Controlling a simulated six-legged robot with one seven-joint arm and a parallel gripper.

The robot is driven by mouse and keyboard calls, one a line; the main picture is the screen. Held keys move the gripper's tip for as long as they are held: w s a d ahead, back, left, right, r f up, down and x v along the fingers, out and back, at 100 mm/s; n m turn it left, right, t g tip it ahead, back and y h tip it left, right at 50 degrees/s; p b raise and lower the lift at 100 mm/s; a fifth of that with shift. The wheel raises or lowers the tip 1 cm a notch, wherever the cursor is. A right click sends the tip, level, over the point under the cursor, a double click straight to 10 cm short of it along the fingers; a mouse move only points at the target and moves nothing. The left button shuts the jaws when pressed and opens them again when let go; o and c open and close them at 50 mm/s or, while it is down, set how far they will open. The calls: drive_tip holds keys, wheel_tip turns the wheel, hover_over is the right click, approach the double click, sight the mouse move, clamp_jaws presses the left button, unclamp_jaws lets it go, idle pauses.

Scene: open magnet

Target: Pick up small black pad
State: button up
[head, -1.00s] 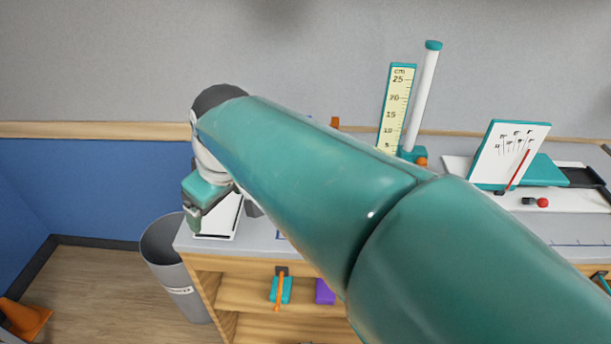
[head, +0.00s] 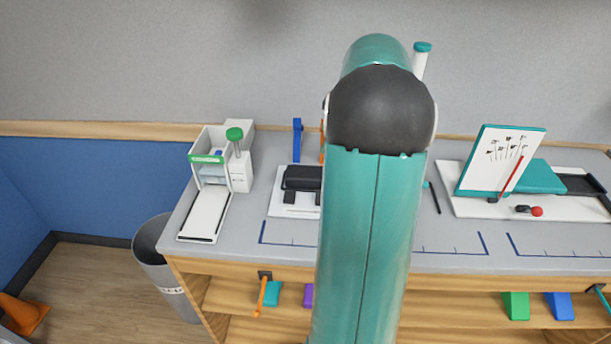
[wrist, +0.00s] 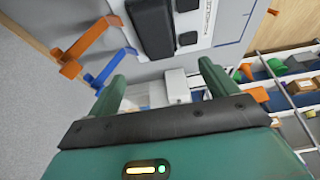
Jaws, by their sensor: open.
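Two small black pads lie on a white board (wrist: 228,15) in the wrist view, an upper one (wrist: 187,5) cut by the picture's top edge and a lower one (wrist: 188,39). A larger black block (wrist: 152,28) lies beside them. The head view shows the black block (head: 302,178) on the white board (head: 300,212), with one small dark pad (head: 290,197) at its front. My gripper (wrist: 160,82) is open, with nothing between its fingers. In the wrist picture the pads are above its fingertips, apart from them. My arm hides the gripper in the head view.
Orange (wrist: 88,45) and blue (wrist: 110,68) upright brackets stand near the white board. A white device with a green knob (head: 234,134) stands at the bench's left. A tilted white panel (head: 500,160) stands at the right. A grey bin (head: 160,262) stands on the floor.

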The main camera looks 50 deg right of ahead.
hover_over(307, 171)
drive_tip(key=s, duration=0.2)
drive_tip(key=f, duration=0.5)
drive_tip(key=d+f, duration=0.1)
drive_tip(key=f, duration=0.2)
drive_tip(key=shift+s+f, duration=0.1)
drive_tip(key=shift+f, duration=0.05)
drive_tip(key=shift+d+x, duration=0.2)
drive_tip(key=shift+x, duration=2.15)
drive_tip(key=c, duration=1.1)
